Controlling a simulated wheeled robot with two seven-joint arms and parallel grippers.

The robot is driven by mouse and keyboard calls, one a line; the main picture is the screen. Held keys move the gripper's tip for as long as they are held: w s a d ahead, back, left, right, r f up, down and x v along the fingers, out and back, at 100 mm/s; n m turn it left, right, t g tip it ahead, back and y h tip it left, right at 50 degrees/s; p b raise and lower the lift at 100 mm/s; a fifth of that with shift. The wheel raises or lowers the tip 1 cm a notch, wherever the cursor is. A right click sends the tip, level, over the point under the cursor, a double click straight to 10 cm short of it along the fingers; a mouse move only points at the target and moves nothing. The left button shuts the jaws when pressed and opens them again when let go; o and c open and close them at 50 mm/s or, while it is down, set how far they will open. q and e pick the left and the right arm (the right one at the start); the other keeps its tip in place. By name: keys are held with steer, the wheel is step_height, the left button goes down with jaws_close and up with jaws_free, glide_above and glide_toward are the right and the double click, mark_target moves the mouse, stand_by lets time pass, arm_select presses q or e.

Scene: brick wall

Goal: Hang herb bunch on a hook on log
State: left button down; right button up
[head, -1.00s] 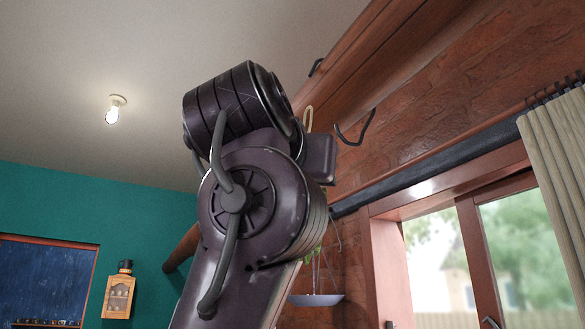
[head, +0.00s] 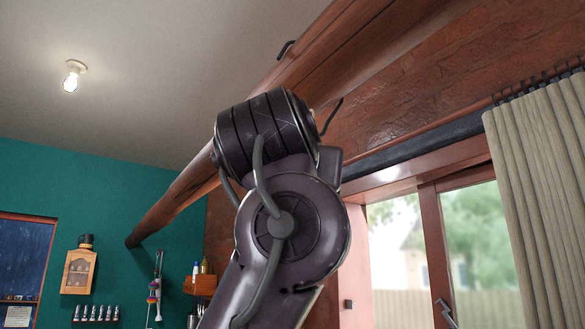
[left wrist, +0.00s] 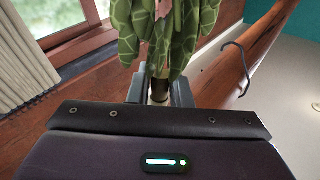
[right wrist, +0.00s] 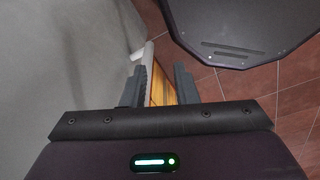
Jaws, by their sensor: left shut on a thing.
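The brown log (head: 185,205) runs overhead from the teal wall up to the right. A dark hook (head: 332,115) shows on its right side, and another dark hook (head: 287,47) higher up. In the left wrist view, my left gripper (left wrist: 158,92) is shut on the stem of the green leafy herb bunch (left wrist: 150,35). A dark hook (left wrist: 240,70) hangs right of the bunch there, apart from it. My left arm hides the gripper and bunch in the head view. My right gripper (right wrist: 160,88) is open, low over the floor.
A window (head: 450,240) and beige curtain (head: 530,190) are at right. A wooden wall cabinet (head: 79,272) and a small shelf (head: 200,286) are on the teal wall. A dark rounded panel (right wrist: 245,25) stands over red floor tiles (right wrist: 230,85) in the right wrist view.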

arm_select(q)
steer(key=shift+w+d+f+b, duration=0.2)
steer(key=shift+d+f+b, duration=0.1)
steer(key=shift+f+b, duration=0.4)
steer(key=shift+w+d+f+b, duration=0.25)
steer(key=shift+f+b, duration=0.3)
steer(key=shift+f, duration=0.15)
